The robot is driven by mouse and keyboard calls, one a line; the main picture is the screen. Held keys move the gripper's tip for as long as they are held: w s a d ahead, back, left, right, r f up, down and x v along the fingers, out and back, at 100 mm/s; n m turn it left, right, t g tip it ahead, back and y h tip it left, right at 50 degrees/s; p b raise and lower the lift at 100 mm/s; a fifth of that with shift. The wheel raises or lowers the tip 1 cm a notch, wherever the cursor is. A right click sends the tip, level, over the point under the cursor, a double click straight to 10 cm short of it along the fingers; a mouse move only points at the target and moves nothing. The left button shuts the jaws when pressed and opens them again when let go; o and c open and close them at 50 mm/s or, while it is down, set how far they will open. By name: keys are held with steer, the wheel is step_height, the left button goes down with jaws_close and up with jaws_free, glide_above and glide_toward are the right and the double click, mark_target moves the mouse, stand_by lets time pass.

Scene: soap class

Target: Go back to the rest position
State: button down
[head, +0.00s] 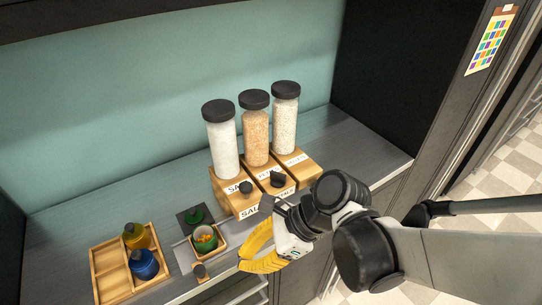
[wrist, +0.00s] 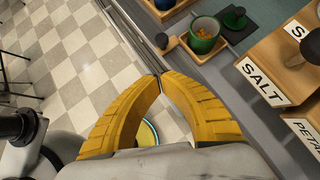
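My gripper (head: 243,259) has yellow fingers and hangs at the front edge of the counter, just right of the small green cup (head: 205,238). In the wrist view the two fingertips (wrist: 160,77) meet, with nothing held between them. The arm reaches in from the right. The green cup holds orange bits and stands on a small wooden tray, apart from my gripper; it also shows in the wrist view (wrist: 203,33).
A wooden tray (head: 101,268) holds a yellow and a blue container (head: 144,264). Checkered floor (wrist: 70,50) lies open before the counter.

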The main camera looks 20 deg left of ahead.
steer(key=shift+p+v, duration=0.4)
steer(key=shift+v, duration=1.45)
steer(key=d+r+p, duration=0.5)
steer(key=r+p, duration=0.2)
steer(key=r, duration=0.1)
steer(key=shift+s, duration=0.35)
